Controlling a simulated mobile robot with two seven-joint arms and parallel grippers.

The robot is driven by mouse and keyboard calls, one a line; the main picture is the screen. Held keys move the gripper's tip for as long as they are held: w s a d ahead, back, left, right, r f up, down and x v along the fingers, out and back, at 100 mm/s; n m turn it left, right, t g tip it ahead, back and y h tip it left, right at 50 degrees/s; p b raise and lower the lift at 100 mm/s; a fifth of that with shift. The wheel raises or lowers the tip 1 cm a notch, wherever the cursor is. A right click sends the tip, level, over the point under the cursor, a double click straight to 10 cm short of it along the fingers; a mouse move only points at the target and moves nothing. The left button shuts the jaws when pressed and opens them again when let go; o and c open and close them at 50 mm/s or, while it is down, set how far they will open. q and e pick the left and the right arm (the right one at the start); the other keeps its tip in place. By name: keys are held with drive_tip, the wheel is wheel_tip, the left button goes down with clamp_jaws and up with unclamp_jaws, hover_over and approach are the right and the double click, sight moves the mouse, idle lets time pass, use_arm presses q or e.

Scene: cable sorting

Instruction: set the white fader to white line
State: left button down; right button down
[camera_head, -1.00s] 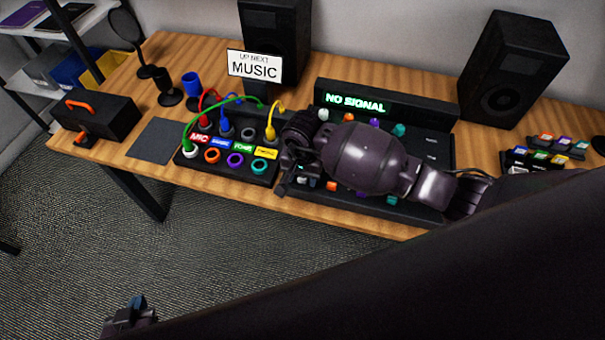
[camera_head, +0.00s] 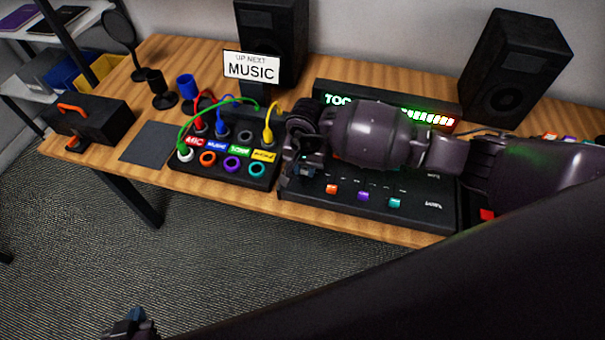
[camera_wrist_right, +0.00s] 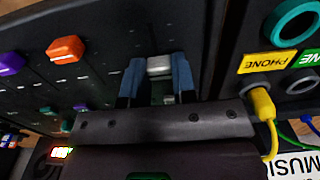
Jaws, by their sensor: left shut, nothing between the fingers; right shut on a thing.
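The white fader (camera_wrist_right: 159,65) sits on the black mixer (camera_head: 340,200) between the blue fingertips of my right gripper (camera_wrist_right: 157,74), which is shut on it. In the head view my right gripper (camera_head: 302,165) is over the mixer's left end, and it hides the white fader there. I cannot make out a white line beside the fader; only small pale marks show on the panel. The mixer's display (camera_head: 385,108) reads "TOO", partly hidden by my arm, with a green-to-red bar. My left gripper (camera_head: 130,325) is shut and empty, low at the left, away from the table.
Orange (camera_head: 332,188), purple (camera_head: 363,196) and teal (camera_head: 394,202) faders stand right of my right gripper. A patch box (camera_head: 225,173) with coloured cables is close on its left. Two speakers (camera_head: 515,70) and a "MUSIC" sign (camera_head: 251,67) stand behind.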

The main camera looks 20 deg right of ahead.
drive_tip(key=shift+w+d, duration=0.15)
drive_tip(key=shift+w, duration=0.2)
use_arm(q)
drive_tip(key=shift+f, duration=0.25)
drive_tip(key=shift+s, duration=0.1)
use_arm(e)
drive_tip(key=c, duration=1.2)
unclamp_jaws()
drive_tip(key=shift+o, duration=1.3)
use_arm(q)
drive_tip(key=shift+s+a+f, duration=0.1)
drive_tip(key=shift+s+f, duration=0.1)
use_arm(e)
drive_tip(key=shift+d, duration=0.1)
drive_tip(key=shift+r, duration=0.15)
